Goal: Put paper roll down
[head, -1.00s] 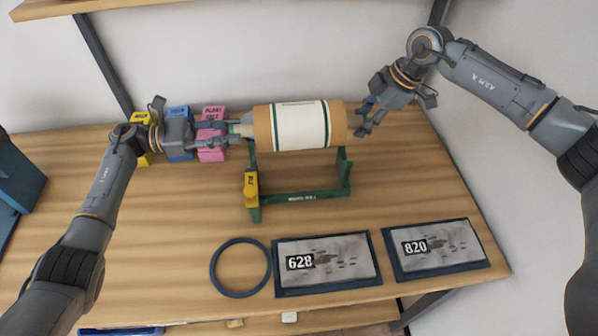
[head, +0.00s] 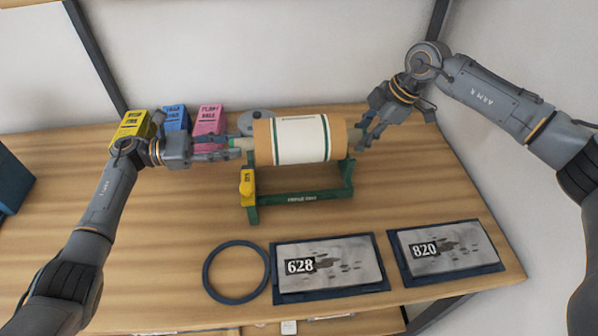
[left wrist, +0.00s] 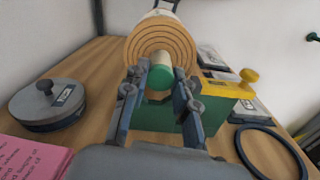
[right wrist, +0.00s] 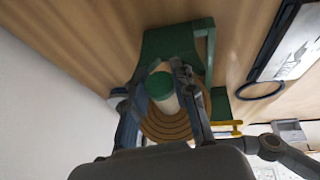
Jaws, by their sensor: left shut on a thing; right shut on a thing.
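The paper roll (head: 298,140) is brown with a white, green-striped band and lies level between my two grippers. It hangs at or just above the green stand (head: 300,197); I cannot tell whether it touches. My left gripper (head: 236,148) is shut on the green-tipped rod end at the roll's left side, seen in the left wrist view (left wrist: 158,78). My right gripper (head: 362,137) is shut on the rod end at the right side; its green cap shows in the right wrist view (right wrist: 160,85). The stand's back is hidden behind the roll.
Yellow (head: 135,127), blue (head: 175,118) and pink (head: 210,119) boxes stand behind my left gripper. A grey round lidded thing (head: 256,121) sits behind the roll. A dark ring (head: 236,271) and plates 628 (head: 330,266) and 820 (head: 445,249) lie in front.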

